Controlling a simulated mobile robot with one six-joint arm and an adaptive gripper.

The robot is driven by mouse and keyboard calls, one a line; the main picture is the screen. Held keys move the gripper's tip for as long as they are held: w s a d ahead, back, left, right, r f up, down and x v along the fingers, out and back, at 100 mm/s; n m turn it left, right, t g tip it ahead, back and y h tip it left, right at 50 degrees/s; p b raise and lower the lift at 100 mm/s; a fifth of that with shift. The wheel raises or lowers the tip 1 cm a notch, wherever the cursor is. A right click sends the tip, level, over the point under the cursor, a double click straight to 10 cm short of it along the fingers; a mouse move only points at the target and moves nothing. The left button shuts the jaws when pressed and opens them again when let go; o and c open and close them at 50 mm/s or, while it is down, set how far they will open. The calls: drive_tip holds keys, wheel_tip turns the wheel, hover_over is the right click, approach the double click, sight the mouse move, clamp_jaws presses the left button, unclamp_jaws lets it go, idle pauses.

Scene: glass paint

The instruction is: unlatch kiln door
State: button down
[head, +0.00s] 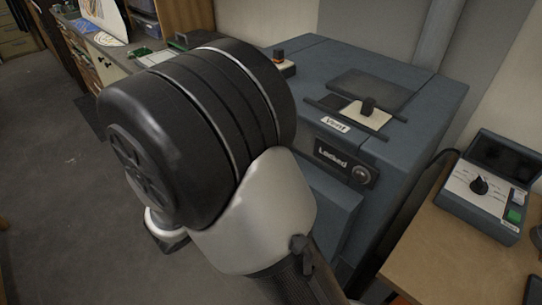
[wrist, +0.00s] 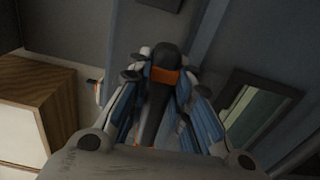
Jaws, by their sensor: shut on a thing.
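The blue-grey kiln (head: 425,115) stands right of my arm in the head view. A dark plate marked "Locked" (head: 340,160) with a round button or lamp is on its front. Below it, part of the kiln door (head: 330,200) shows; my arm hides the rest. In the wrist view, my gripper (wrist: 161,78) is shut on a dark handle (wrist: 152,118) with an orange band, which appears to be the door latch. The blue-padded fingers lie on both sides of it. My gripper and the handle are hidden in the head view.
A wooden table (head: 435,250) at the right holds a control box (head: 490,190) with a black knob and a green switch. A vent slider (head: 365,110) is on the kiln top. A cluttered workbench (head: 105,60) stands at the back left. Open floor (head: 45,150) lies left.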

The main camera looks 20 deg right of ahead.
drive_tip(key=shift+f+m, duration=0.15)
drive_tip(key=shift+m, duration=0.25)
drive_tip(key=c, duration=1.4)
unclamp_jaws()
drive_tip(key=shift+c, duration=0.2)
